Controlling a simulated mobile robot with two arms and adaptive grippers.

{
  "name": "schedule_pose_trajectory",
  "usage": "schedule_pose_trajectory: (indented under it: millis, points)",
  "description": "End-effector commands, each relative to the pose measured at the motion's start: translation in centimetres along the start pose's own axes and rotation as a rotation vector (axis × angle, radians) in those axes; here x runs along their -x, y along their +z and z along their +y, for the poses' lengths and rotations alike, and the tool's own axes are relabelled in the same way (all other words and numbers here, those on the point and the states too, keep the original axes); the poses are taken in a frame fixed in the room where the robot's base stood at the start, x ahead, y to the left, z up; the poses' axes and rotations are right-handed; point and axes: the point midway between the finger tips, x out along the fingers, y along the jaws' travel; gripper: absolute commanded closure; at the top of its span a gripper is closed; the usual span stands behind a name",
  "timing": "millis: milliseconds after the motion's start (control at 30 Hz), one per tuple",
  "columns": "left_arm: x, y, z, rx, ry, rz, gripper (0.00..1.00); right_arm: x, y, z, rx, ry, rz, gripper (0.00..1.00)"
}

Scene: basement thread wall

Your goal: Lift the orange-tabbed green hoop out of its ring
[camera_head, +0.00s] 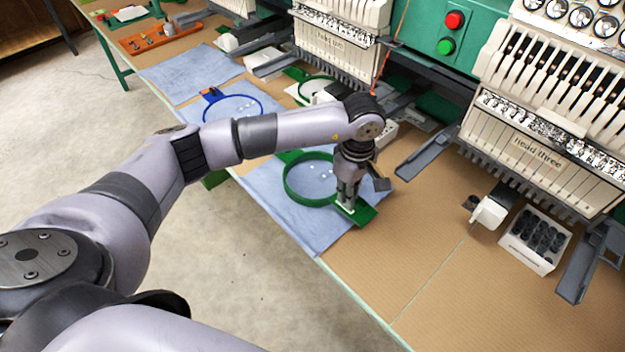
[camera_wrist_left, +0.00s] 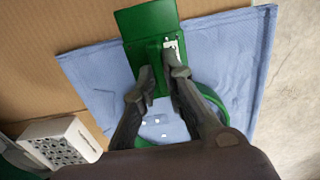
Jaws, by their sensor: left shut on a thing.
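A green hoop (camera_head: 286,188) lies on a blue cloth (camera_head: 262,186) near the table's front edge, with a flat green plate (camera_head: 366,214) at its right side. My left gripper (camera_head: 346,203) points down at that side of the hoop. In the left wrist view the two fingers (camera_wrist_left: 158,72) close on a green bracket with a white piece beside the green plate (camera_wrist_left: 146,22). The hoop's curved rim (camera_wrist_left: 212,98) shows behind the right finger. I see no orange tab on this hoop; the fingers may hide it. I cannot tell whether inner hoop and ring are apart.
A blue hoop (camera_head: 205,112) with an orange mark and another green hoop (camera_head: 303,84) lie further left. The embroidery machine heads (camera_head: 545,150) overhang the table's back. A white bobbin box (camera_head: 533,258) stands at the right. The brown table front (camera_head: 400,275) is clear.

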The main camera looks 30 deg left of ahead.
Motion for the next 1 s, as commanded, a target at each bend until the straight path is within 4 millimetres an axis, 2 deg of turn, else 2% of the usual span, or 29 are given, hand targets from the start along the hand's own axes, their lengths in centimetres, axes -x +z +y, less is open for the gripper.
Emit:
schedule_pose_trajectory:
  millis: [233, 833, 1000]
  points:
    - [0.9, -0.1, 0.1, 0.0, 0.002, 0.001, 1.0, 0.4, -0.1, 0.0, 0.0, 0.0, 0.0, 0.6]
    - [5.7, 0.0, 0.0, 0.0, 0.001, 0.001, 1.0, 2.2, -0.2, -0.2, 0.0, -0.003, 0.001, 0.6]
    - [6.2, 0.0, 0.0, 0.0, 0.0, 0.001, 1.0, 2.3, -0.3, -0.2, 0.0, -0.003, 0.001, 0.6]
